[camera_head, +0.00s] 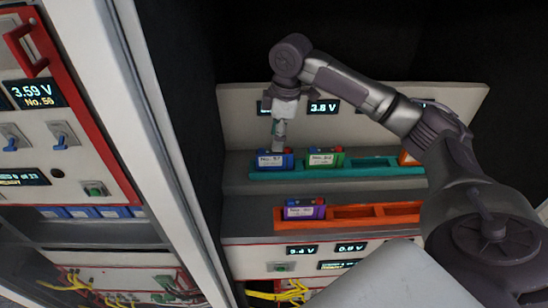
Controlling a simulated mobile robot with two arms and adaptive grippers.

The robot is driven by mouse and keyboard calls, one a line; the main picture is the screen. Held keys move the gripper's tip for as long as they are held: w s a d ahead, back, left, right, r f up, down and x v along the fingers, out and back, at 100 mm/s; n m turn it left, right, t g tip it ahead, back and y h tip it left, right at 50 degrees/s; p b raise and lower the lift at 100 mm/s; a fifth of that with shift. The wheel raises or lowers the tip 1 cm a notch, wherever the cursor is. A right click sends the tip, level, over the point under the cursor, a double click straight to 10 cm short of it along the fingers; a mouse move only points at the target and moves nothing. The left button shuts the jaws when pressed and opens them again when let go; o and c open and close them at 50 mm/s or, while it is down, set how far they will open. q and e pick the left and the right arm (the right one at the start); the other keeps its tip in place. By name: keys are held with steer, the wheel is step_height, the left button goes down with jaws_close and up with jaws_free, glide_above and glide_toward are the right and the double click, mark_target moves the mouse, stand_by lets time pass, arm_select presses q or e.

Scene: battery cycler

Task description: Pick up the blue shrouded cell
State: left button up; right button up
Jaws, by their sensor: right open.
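The blue shrouded cell (265,162) sits at the left end of the teal tray (376,171) on the upper shelf. It has a white label on its front. My right gripper (279,142) points down just above the blue cell, at its top edge. It is open, and its fingertips are small in the picture, so I cannot tell whether they touch the cell. My left gripper is not in view.
A green cell (325,158) stands right beside the blue one. A purple cell (304,209) sits in the orange tray (376,211) on the lower shelf. An orange cell (407,159) is partly hidden by my arm. The white cabinet frame (165,150) bounds the left.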

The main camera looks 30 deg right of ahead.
mark_target(274, 158)
steer(key=f, duration=0.2)
steer(key=shift+w+a+f, duration=0.15)
steer(key=shift+w+f, duration=0.15)
steer(key=shift+f, duration=0.05)
step_height(274, 158, down, 2)
steer(key=shift+a+p, duration=0.1)
steer(key=shift+p, duration=0.6)
step_height(274, 158, down, 3)
steer(key=shift+a+r+p, duration=0.15)
steer(key=shift+r+p, duration=0.05)
steer(key=shift+p, duration=0.3)
steer(key=shift+f, duration=0.35)
steer(key=shift+w+f, duration=0.1)
steer(key=shift+f, duration=0.15)
jaws_close()
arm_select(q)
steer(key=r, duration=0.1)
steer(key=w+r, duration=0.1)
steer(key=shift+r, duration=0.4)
